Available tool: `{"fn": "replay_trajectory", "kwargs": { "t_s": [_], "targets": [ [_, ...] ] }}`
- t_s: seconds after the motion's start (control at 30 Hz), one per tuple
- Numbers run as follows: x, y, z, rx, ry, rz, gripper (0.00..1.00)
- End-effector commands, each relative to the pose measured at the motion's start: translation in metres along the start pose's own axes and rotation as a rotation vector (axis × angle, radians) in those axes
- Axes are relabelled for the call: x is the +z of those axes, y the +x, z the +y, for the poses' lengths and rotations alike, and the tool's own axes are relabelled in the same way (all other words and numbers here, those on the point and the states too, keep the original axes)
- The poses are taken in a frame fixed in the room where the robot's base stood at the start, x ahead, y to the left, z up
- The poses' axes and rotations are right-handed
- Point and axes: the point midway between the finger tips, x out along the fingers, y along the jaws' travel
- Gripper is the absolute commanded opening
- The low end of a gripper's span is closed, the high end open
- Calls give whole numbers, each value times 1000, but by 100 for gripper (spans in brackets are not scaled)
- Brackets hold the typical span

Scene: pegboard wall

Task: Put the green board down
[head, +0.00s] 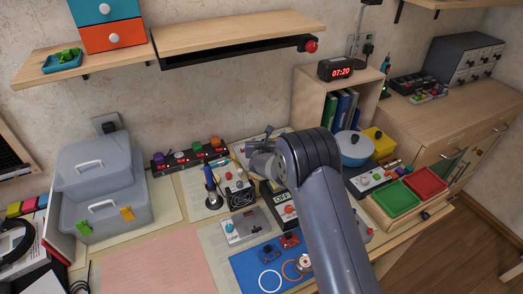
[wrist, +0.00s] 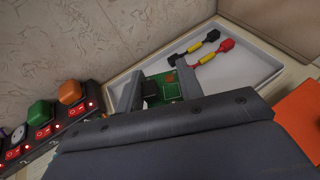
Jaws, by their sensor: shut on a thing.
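The green board (wrist: 170,88) shows in the wrist view between the two fingers of my gripper (wrist: 163,85), which is shut on it. The board carries dark and brown parts, and its lower portion is hidden behind my gripper's body. A pale, low-rimmed tray (wrist: 240,62) lies under and beyond the fingers; I cannot tell whether the board touches it. In the head view my gripper (head: 258,158) is over the back of the desk, near the wall, and the board cannot be made out there.
Two cables with yellow middles (wrist: 203,47) lie in the tray. A strip with coloured buttons (head: 190,155) stands left of my gripper. A soldering iron in its stand (head: 211,190) is close by. A wooden shelf box with binders (head: 338,108) stands to the right.

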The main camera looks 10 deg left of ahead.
Motion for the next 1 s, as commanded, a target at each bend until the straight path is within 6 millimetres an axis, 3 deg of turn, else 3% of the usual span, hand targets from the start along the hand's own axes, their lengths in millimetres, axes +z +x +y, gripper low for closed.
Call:
{"fn": "replay_trajectory", "kwargs": {
  "t_s": [0.37, 1.0],
  "targets": [
    [-35, 15, 0, 0, 0, 1, 14],
    [-42, 18, 0, 0, 0, -2, 14]
  ]
}}
